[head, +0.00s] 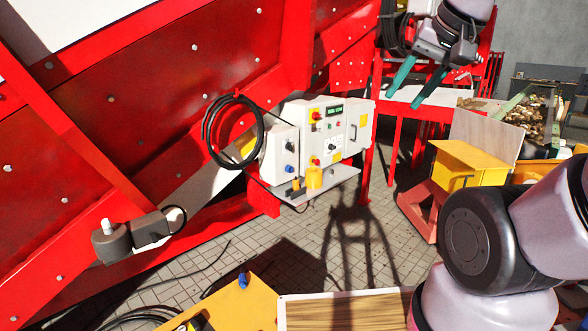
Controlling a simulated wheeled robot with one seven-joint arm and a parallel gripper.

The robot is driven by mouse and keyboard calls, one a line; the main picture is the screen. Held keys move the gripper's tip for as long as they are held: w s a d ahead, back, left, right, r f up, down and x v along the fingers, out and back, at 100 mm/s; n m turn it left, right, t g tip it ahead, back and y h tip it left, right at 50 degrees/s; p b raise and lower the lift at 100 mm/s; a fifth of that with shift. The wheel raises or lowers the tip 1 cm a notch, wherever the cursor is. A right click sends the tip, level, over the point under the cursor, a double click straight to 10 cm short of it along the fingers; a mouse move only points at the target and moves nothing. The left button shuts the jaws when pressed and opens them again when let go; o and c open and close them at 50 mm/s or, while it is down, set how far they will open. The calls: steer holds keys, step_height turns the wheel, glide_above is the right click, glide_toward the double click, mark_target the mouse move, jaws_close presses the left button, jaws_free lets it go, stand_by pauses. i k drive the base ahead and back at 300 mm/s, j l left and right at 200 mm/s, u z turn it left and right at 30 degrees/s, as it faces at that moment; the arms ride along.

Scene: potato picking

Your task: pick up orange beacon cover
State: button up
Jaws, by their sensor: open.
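A small yellow-orange, cup-like piece (314,177) stands on the grey shelf (336,187) below the white control boxes; it looks most like the beacon cover, but I cannot be sure. A smaller orange and black item (295,187) sits to its left on the same shelf. My gripper (403,101) is at the upper right, its two teal fingers apart and pointing down and left. Nothing is between them. It is well above and to the right of the shelf, apart from everything on it.
The white control boxes (330,128) hang on the red machine frame (190,85). A black cable coil (232,132) hangs at their left. A yellow box (470,162) stands on a red support at the right. A wooden board (345,311) lies in front. The tiled floor between is mostly open.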

mark_target(314, 175)
steer(key=i+l+z, duration=0.15)
steer(key=l, duration=0.3)
steer(key=i+l+z, duration=0.15)
steer(key=i+l, duration=0.25)
steer(key=i+u, duration=0.15)
steer(key=i, duration=0.3)
steer(key=i+l+u, duration=0.2)
steer(key=i, duration=0.2)
steer(key=i+l+u, duration=0.15)
steer(key=i, duration=0.3)
steer(key=i+l+u, duration=0.35)
steer(key=l+u, duration=0.2)
steer(key=l, duration=0.15)
